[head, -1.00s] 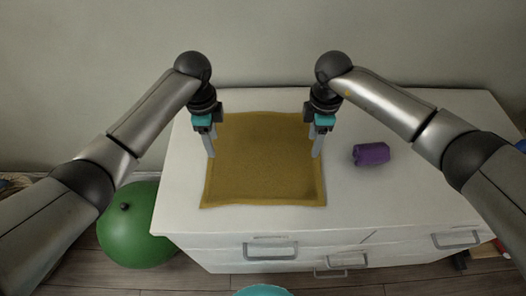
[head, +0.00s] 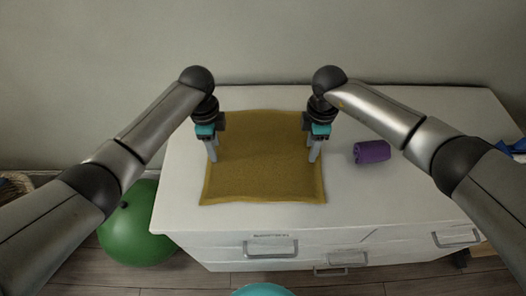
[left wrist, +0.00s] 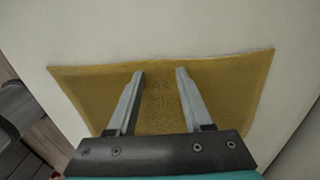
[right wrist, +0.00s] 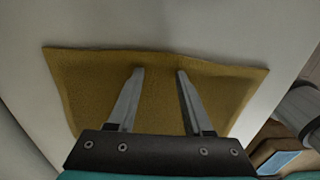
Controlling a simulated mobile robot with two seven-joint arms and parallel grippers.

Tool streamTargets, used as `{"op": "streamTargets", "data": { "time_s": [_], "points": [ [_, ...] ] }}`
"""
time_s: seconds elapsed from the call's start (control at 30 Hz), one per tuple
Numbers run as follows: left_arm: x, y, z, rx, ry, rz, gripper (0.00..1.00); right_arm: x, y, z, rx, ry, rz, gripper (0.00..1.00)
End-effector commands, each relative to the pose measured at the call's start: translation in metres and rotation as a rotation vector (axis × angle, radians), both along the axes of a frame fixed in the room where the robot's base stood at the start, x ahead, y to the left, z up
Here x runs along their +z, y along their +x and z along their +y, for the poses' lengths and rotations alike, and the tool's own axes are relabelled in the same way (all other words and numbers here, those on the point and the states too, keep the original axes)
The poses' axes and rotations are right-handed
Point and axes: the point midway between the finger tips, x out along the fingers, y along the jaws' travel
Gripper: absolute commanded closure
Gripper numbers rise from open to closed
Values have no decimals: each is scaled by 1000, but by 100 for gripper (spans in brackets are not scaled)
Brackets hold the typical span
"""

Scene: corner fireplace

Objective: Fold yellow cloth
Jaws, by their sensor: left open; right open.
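The yellow cloth (head: 262,170) lies flat and spread out on the white dresser top in the head view. My left gripper (head: 213,157) points down over the cloth's left edge, and my right gripper (head: 313,157) points down over its right edge. Both are open with nothing between their fingers. The left wrist view shows the cloth (left wrist: 225,85) under the two parted fingers of the left gripper (left wrist: 158,75). The right wrist view shows the cloth (right wrist: 85,80) under the parted fingers of the right gripper (right wrist: 159,74). I cannot tell whether the fingertips touch the cloth.
A purple roll (head: 372,152) lies on the dresser top (head: 420,185) to the right of the cloth. The wall stands close behind. A green ball (head: 138,228) is on the floor at the left. Drawer handles (head: 270,248) stick out in front.

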Motion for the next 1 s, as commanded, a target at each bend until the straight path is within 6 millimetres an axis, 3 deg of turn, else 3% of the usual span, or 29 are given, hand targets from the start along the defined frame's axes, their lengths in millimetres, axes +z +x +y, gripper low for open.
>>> {"op": "streamTargets", "data": {
  "time_s": [0.83,1.0],
  "points": [
    [-2,-2,1,1,2,4,99,-1,-1,-1,-1,-2,3,99],
    [-2,-2,1,1,3,5,100,-1,-1,-1,-1,-2,3,100]
  ]
}}
